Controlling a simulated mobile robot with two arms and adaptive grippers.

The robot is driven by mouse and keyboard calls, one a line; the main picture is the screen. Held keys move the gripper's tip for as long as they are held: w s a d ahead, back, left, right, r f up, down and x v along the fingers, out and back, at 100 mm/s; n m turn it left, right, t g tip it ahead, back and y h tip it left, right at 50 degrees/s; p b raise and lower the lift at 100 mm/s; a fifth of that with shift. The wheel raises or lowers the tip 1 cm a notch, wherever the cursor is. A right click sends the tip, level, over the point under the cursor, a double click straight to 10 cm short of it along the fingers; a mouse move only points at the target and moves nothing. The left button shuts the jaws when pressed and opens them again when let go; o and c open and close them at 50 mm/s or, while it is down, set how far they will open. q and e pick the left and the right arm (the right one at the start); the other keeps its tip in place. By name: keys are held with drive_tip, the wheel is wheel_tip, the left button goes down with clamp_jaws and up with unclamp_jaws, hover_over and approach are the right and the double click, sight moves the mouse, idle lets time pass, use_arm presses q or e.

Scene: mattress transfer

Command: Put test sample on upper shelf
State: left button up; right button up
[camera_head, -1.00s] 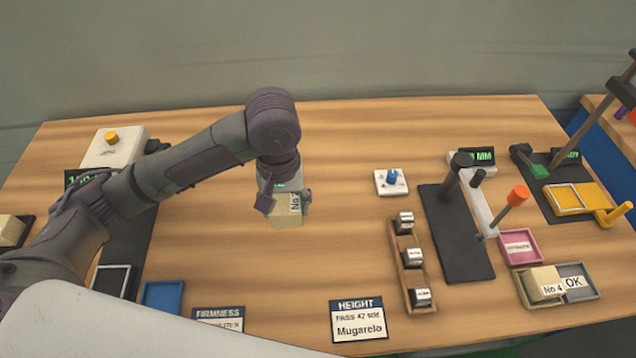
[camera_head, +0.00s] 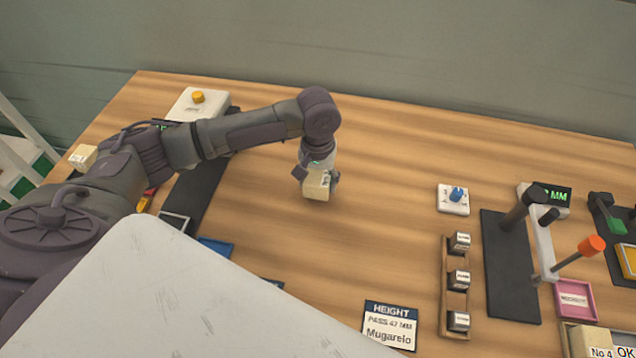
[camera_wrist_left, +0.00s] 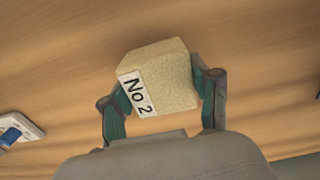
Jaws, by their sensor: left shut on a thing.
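My left gripper (camera_head: 317,180) is shut on a beige foam block, the test sample (camera_head: 317,188), and holds it over the bare middle of the table. In the left wrist view the sample (camera_wrist_left: 162,80) sits between the two fingers of the gripper (camera_wrist_left: 162,103), with a white label reading "No 2". Another beige block labelled "No 4" (camera_head: 589,340) is in a tray at the lower right. A further beige block (camera_head: 83,157) is at the far left, partly behind my arm. A white rack (camera_head: 22,160) stands at the left edge, mostly out of view. My right gripper is not in view.
The wooden table (camera_head: 380,150) is clear around the held block. A blue-knob box (camera_head: 454,198), a rack of small labelled blocks (camera_head: 456,290), a height gauge (camera_head: 540,235) and a pink tray (camera_head: 577,300) stand to the right. A "HEIGHT" sign (camera_head: 390,324) is in front.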

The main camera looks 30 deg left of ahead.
use_arm(q)
drive_tip(key=shift+f, duration=0.95)
drive_tip(key=o, duration=1.1)
drive_tip(key=shift+f, duration=0.1)
